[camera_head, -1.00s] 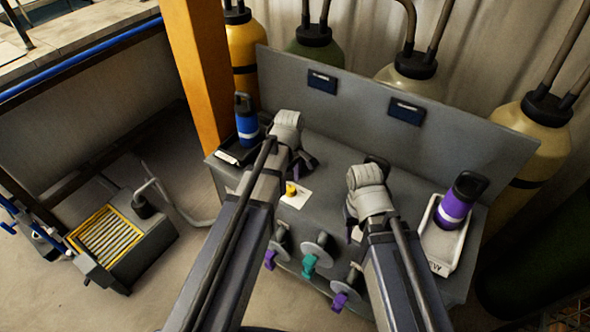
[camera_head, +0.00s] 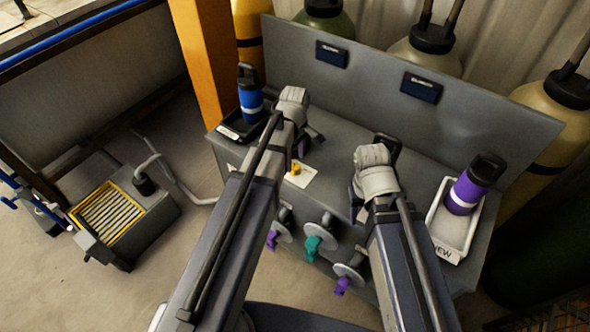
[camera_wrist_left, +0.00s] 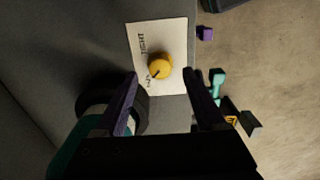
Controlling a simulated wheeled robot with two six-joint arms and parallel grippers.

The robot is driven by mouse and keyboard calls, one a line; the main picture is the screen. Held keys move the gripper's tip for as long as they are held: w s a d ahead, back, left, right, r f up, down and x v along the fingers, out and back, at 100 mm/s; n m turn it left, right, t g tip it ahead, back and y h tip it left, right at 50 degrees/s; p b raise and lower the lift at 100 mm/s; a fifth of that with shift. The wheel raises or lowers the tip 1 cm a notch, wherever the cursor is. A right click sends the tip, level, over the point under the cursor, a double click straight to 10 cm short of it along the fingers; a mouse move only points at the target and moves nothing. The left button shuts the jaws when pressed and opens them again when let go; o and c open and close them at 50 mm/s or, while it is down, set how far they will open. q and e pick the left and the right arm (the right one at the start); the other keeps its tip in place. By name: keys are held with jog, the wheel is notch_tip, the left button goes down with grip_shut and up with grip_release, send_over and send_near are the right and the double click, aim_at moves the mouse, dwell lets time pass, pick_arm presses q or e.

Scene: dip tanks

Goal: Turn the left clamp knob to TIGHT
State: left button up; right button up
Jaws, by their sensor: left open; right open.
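The yellow clamp knob (camera_head: 295,169) sits on a white label plate (camera_head: 304,179) on the grey bench top. In the left wrist view, the knob (camera_wrist_left: 160,66) has a dark pointer mark angled down-left, towards the lower, hard-to-read word. TIGHT is printed above that word on the label (camera_wrist_left: 141,29). My left gripper (camera_head: 302,148) is over the bench close to the knob. In its wrist view, the open fingers (camera_wrist_left: 160,75) frame the knob on both sides, with gaps and no clear contact. My right gripper (camera_head: 358,207) is open further right, its fingers mostly hidden by its arm.
A blue bottle (camera_head: 250,99) stands in a black tray at left; a purple bottle (camera_head: 466,196) leans in a white tray (camera_head: 447,233) at right. A dark-capped object (camera_wrist_left: 128,106) is close beside one left finger. Purple and teal valves (camera_head: 313,248) line the bench front.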

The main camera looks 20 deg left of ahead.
aim_at(295, 166)
pick_arm(q)
notch_tip(295, 166, down, 3)
jog(key=shift+f+b, duration=0.15)
jog(key=shift+b, duration=0.95)
pick_arm(e)
notch_tip(295, 166, down, 3)
jog(key=shift+f, duration=0.15)
pick_arm(q)
jog(key=shift+c, duration=0.2)
grip_shut()
